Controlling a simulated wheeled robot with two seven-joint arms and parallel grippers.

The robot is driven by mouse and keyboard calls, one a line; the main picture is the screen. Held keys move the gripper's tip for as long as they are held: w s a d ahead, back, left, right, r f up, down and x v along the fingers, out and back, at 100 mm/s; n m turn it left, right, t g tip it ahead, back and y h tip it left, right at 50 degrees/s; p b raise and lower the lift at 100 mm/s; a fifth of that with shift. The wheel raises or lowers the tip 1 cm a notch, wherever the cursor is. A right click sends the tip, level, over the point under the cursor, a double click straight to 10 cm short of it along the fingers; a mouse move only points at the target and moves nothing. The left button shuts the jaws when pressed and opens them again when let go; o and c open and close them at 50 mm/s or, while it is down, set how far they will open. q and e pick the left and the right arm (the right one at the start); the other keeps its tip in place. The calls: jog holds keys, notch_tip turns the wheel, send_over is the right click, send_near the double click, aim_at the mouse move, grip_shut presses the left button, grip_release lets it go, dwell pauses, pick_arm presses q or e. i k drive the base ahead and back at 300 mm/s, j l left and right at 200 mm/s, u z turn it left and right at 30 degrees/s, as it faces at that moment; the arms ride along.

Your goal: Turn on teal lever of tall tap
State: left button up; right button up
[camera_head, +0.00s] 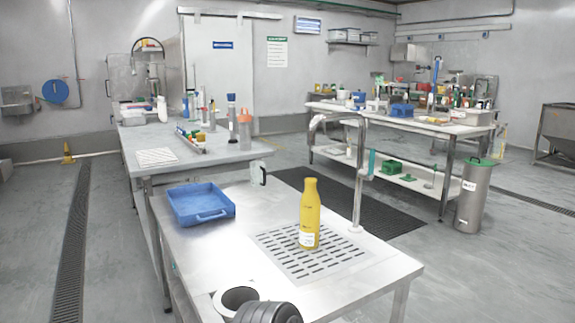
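The tall tap (358,190) stands upright at the right edge of the near steel table. It is a slim metal post whose spout (325,117) curves over to the left at the top. The teal lever (371,163) is a thin upright piece on the right side of the post. Water is not visible under the spout. Neither my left gripper nor my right gripper can be made out in the view, and nothing is seen touching the tap or its lever.
A yellow bottle (310,215) stands on the slotted drain grate (285,262), left of the tap. A blue tray (200,203) lies farther left. A dark ribbed object (267,313) and a round opening (236,298) are at the near edge. The table's left front is bare.

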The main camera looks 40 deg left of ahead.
aim_at(370, 176)
jog(key=i+l+u, duration=0.2)
jog(key=u, duration=0.2)
jog(key=i+l+u, duration=0.55)
jog(key=l+u, duration=0.25)
jog(key=l+z, duration=0.15)
jog(key=z, duration=0.25)
jog(key=l+z, duration=0.15)
jog(key=z, duration=0.3)
jog(key=k, duration=0.05)
